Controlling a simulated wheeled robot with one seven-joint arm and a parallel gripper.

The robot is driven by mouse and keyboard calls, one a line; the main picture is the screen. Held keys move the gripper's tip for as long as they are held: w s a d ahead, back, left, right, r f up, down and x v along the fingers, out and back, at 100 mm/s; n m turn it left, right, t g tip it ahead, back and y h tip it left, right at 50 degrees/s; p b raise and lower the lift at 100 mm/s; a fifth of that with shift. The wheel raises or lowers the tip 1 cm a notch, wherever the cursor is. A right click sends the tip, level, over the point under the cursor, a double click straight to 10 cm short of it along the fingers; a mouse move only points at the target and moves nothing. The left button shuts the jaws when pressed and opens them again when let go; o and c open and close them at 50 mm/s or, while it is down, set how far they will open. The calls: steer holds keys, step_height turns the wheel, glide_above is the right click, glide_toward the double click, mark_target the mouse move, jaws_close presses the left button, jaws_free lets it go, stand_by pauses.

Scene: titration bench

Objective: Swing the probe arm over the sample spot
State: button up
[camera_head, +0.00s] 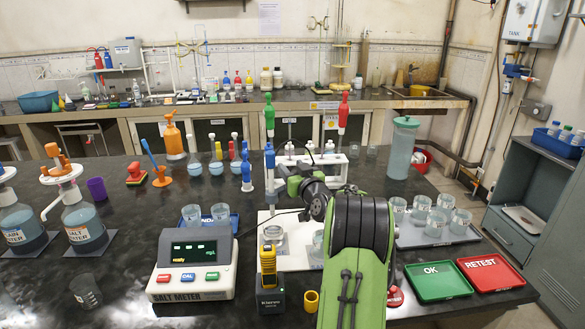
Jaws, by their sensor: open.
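My green and black arm reaches in from the bottom and covers much of the middle. My gripper (290,184) is open, at the end of the dark wrist, in front of a white stand (338,168). A white plate (290,262) lies below it, with a clear beaker (272,236) at its left; another glass shows beside my arm. The salt meter (193,264) has a lit display, and a dark cable runs from it towards the plate. I cannot clearly make out the probe arm or the sample spot; my arm may hide them. I cannot tell whether my gripper touches anything.
A yellow handheld device (268,268) and a yellow cup (311,301) stand close by my arm. A tray (438,232) of several beakers, a green OK tray (437,281) and a red RETEST tray (490,273) lie right. Large bottles (83,224) stand left.

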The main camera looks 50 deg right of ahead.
jaws_close()
